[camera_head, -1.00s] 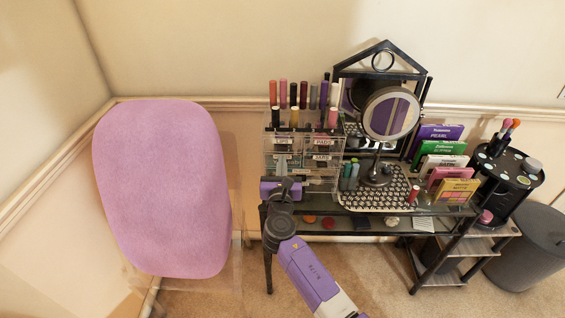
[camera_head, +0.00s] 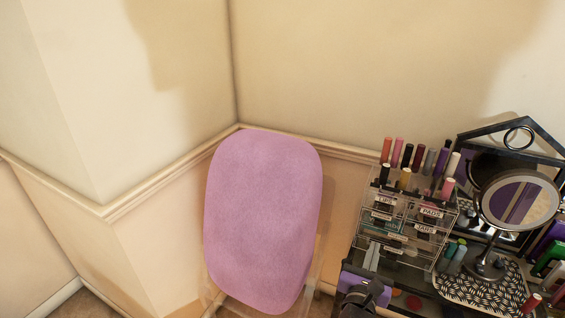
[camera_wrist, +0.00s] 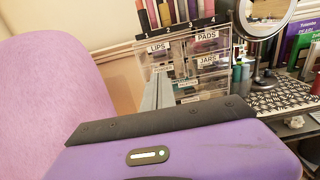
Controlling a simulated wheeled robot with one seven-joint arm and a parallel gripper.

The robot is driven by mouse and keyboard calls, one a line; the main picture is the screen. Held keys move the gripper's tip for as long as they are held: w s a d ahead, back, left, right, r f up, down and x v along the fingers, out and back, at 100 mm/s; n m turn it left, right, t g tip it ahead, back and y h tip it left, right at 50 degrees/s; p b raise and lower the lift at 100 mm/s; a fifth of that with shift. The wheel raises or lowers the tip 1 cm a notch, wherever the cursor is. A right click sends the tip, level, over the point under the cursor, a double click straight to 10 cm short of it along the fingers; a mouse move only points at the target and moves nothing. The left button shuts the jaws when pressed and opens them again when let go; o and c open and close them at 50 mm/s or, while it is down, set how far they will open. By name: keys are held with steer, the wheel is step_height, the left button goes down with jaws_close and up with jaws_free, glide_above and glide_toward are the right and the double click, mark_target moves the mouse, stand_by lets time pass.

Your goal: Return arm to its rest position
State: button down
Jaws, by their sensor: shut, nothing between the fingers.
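My gripper (camera_head: 372,257) shows at the lower middle right of the head view, its fingers together and empty. It is in front of the clear acrylic drawer organizer (camera_head: 398,232); whether it touches it I cannot tell. In the wrist view, my grey fingers (camera_wrist: 158,92) rise beyond the purple gripper body, in front of the organizer (camera_wrist: 190,62) with its LIPS, PADS and JARS labels. Most of my arm is below the head view's lower edge.
A pink chair (camera_head: 264,222) stands left of my gripper, close to it. A round mirror (camera_head: 519,202) stands on a patterned mat (camera_head: 480,292) at right. Lipsticks (camera_head: 408,156) top the organizer. Walls meet in a corner behind the chair. Boxes show at the right edge.

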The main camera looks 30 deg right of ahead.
steer(key=s+a+f+m+t+y, duration=0.1)
steer(key=s+a+m+t+y, duration=0.3)
steer(key=a+m, duration=0.35)
steer(key=s+a+f+m+t+y, duration=0.1)
steer(key=s+a+m+y, duration=0.2)
steer(key=a+m+y, duration=0.5)
steer(key=s+a+r+m, duration=0.2)
steer(key=s+m, duration=0.1)
steer(key=s, duration=0.5)
steer(key=s+a+r+m+y, duration=0.1)
steer(key=s+a+m, duration=0.2)
steer(key=s, duration=0.6)
steer(key=s+a+r+m+g+y, duration=0.1)
steer(key=s+m, duration=0.3)
steer(key=s, duration=0.4)
steer(key=shift+s+a+r, duration=0.15)
steer(key=shift+a+r, duration=0.55)
steer(key=shift+r, duration=0.15)
